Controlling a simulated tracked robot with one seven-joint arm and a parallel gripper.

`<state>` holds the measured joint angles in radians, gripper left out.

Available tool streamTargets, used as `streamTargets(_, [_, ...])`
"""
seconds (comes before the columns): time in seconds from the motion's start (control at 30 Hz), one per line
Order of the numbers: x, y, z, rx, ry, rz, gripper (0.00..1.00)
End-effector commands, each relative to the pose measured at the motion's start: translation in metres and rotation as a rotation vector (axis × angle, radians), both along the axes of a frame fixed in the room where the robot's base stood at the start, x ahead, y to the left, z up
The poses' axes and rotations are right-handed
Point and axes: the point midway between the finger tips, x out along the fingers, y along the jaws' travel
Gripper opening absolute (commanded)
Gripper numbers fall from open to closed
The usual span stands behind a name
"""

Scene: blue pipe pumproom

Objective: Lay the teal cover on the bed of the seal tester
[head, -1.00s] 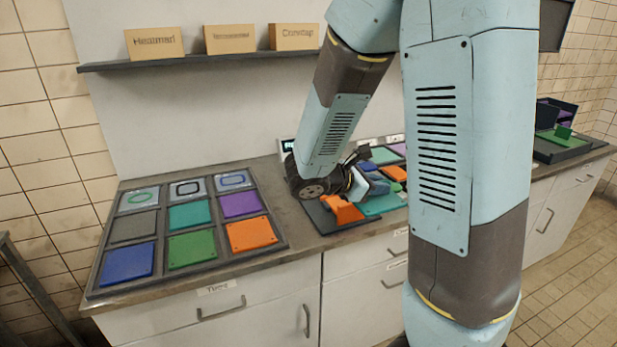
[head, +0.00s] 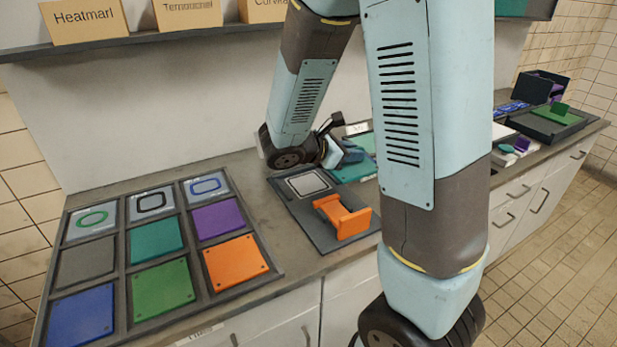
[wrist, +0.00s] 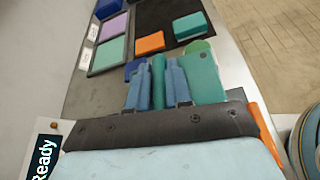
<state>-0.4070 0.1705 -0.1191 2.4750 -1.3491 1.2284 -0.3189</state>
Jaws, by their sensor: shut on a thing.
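My gripper (wrist: 158,85) is shut on the teal cover (wrist: 205,78), which shows between and to the right of its fingers in the wrist view. In the head view the teal cover (head: 357,172) shows beside my gripper, partly hidden by my arm. The seal tester (head: 312,222) is a dark base on the counter, just in front of and left of my gripper. My gripper's fingertips are mostly hidden in the head view.
A compartment tray (head: 262,283) at left holds coloured plates and ring-marked packs; one compartment is grey and bare. A shelf (head: 150,28) with labelled boxes is above. A "Ready" display (wrist: 43,158) is at lower left. A green piece on a dark holder (head: 560,118) stands far right.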

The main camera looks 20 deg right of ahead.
Motion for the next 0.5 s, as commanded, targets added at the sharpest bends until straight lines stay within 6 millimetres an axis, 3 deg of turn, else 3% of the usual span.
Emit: streamTargets(0.5, [0.075, 0.052, -0.043, -0.002, 0.003, 0.027, 0.0])
